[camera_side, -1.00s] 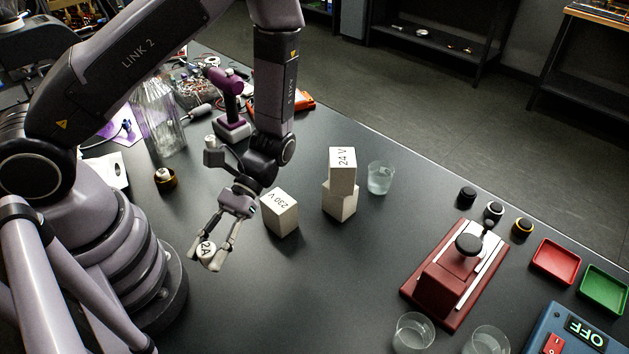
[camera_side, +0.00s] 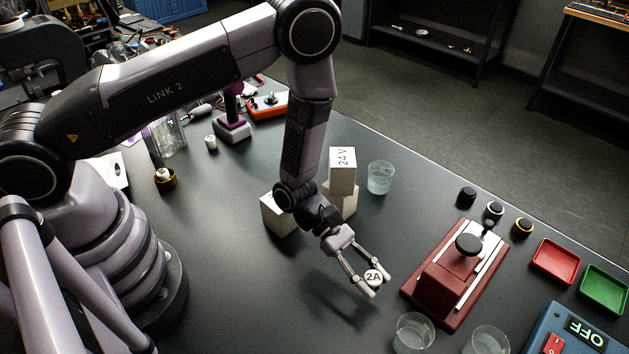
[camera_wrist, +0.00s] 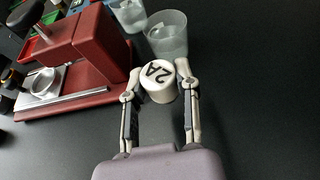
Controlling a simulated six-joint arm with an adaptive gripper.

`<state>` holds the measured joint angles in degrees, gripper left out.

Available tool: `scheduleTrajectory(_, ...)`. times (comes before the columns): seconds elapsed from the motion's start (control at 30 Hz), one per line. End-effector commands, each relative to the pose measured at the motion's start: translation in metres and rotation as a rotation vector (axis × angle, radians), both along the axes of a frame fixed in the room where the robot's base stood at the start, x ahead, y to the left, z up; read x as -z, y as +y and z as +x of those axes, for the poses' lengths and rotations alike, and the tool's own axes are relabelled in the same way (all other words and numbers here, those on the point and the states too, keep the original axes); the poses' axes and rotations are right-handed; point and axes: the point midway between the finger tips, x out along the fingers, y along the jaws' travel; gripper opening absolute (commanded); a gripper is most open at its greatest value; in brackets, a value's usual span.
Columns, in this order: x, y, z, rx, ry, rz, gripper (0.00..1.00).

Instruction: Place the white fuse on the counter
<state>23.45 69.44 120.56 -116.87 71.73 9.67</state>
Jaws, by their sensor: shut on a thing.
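The white fuse (camera_side: 373,277), marked 2A, is held between the fingertips of my gripper (camera_side: 374,281). In the wrist view the fuse (camera_wrist: 158,81) sits between both fingers, its marked face toward the camera. My gripper is shut on it, above the dark counter (camera_side: 260,310), and a shadow lies on the counter to the lower left. The gripper is left of the red press (camera_side: 440,290), apart from it in the side view.
White blocks (camera_side: 342,172) stand behind my arm, one stacked on another. A glass (camera_side: 380,178) stands beside them. More glasses (camera_side: 413,333) stand at the front. Red (camera_side: 556,262) and green (camera_side: 604,290) trays lie at the right. The front middle of the counter is clear.

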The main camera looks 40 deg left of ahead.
Motion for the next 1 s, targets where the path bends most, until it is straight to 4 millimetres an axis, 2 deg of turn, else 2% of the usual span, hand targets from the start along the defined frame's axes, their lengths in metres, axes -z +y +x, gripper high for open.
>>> scheduleTrajectory(0.03, 0.009, 0.000, -0.001, 0.000, 0.003, 0.000, 0.00)
scheduleTrajectory(0.4, 0.052, 0.000, -0.001, 0.003, 0.001, -0.002, 0.00)
scheduleTrajectory(0.8, 0.057, 0.000, -0.001, 0.003, 0.000, -0.002, 0.00)
scheduleTrajectory(0.83, 0.058, 0.000, -0.001, 0.003, 0.001, -0.001, 0.31)
scheduleTrajectory(1.0, 0.057, 0.000, -0.001, 0.003, 0.000, -0.001, 0.53)
